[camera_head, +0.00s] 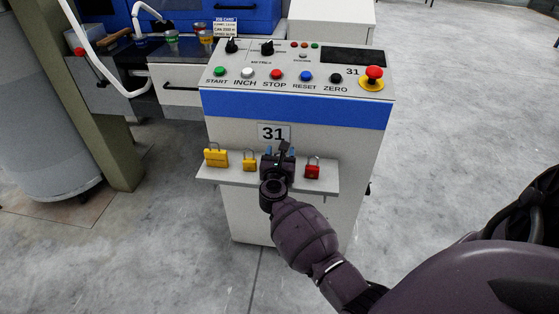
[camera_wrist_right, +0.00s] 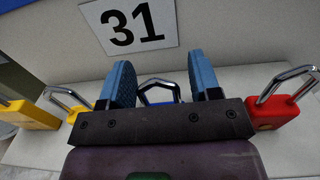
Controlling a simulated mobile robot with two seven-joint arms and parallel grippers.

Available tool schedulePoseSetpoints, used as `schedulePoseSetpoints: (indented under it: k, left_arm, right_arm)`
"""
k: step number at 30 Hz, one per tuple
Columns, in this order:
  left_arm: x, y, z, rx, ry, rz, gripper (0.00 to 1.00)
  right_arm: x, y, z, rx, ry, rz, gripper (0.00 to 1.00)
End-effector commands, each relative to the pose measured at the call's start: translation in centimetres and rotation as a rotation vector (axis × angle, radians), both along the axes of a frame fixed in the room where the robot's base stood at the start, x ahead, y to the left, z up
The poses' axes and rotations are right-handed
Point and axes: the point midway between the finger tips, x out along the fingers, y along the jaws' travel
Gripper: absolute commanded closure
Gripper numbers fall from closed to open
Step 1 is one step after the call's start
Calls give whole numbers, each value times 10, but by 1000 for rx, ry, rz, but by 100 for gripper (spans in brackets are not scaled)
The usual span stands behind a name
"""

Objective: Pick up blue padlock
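The blue padlock (camera_wrist_right: 177,97) stands on the small white shelf (camera_head: 235,174) under the "31" label. In the right wrist view its metal shackle and a little of its blue body show behind the gripper's dark palm bar, which hides the rest. In the head view it is hidden by my gripper. My right gripper (camera_head: 279,151) is at the shelf. Its two blue fingers are spread, one on each side of the padlock, with gaps to the shackle in the right wrist view (camera_wrist_right: 163,75). My left gripper is not in view.
A red padlock (camera_head: 312,169) stands close to the right of my gripper. A small yellow padlock (camera_head: 249,161) and a wider yellow one (camera_head: 216,156) stand to the left. Above is the control panel with buttons and a red emergency stop (camera_head: 374,73).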

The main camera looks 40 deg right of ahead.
Motion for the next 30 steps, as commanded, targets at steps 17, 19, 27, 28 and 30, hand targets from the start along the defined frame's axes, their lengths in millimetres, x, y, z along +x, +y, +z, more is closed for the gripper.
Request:
schedulePoseSetpoints:
  k: [17, 19, 27, 28, 30]
  left_arm:
    - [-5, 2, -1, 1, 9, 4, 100]
    - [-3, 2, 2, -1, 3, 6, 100]
    - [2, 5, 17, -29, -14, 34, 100]
    - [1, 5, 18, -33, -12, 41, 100]
    - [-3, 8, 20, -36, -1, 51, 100]
  right_arm:
    - [0, 0, 3, 0, -1, 0, 91]
    - [0, 0, 8, 0, -5, 0, 91]
    - [2, 1, 65, 2, -20, 0, 91]
    - [2, 0, 74, 1, -21, -1, 91]
    - [2, 0, 94, 3, -22, -1, 91]
